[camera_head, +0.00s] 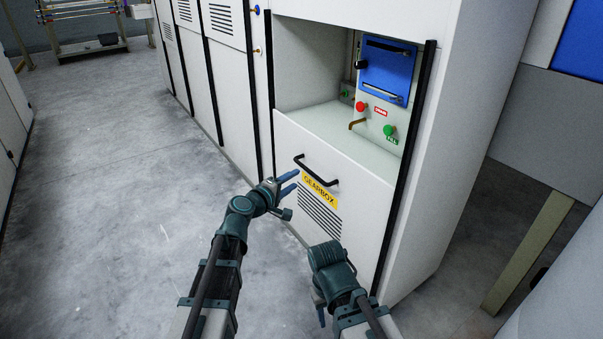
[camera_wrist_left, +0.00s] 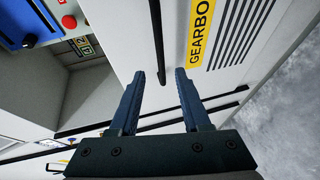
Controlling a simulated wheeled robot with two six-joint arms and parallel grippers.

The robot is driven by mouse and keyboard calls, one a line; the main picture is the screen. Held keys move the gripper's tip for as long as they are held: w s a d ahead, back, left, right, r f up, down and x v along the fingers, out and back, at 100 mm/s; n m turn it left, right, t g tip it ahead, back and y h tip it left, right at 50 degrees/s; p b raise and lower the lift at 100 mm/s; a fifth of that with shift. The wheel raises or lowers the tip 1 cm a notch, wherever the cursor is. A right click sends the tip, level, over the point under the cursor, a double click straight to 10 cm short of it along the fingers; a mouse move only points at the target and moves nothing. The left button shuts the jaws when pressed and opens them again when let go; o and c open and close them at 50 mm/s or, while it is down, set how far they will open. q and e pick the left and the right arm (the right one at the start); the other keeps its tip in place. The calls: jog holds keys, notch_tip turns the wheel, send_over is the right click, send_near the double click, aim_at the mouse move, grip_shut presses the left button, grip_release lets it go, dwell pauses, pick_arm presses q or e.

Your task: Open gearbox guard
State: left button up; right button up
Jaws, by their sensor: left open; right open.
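The gearbox guard (camera_head: 345,195) is a white panel low on the machine front, with a yellow GEARBOX label (camera_head: 320,190) and dark vent slots. It looks flush with the front. Its black bar handle (camera_head: 316,171) sits near its top. In the left wrist view the handle (camera_wrist_left: 157,40) shows between and beyond my left fingertips. My left gripper (camera_head: 291,182) is open and empty, just left of and below the handle; contact is not visible. It also shows in the left wrist view (camera_wrist_left: 159,72). My right gripper (camera_head: 321,312) is low by the guard's bottom, pointing down, its fingers partly hidden.
Above the guard is an open recess with a shelf (camera_head: 350,125), a red button (camera_head: 361,106), a green button (camera_head: 389,131) and a blue panel (camera_head: 387,70). Grey cabinets (camera_head: 205,70) line the left. A slanted post (camera_head: 530,250) stands right. Floor (camera_head: 110,190) at left is clear.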

pick_arm(q)
jog(key=shift+v, duration=2)
jog(key=shift+c, duration=0.2)
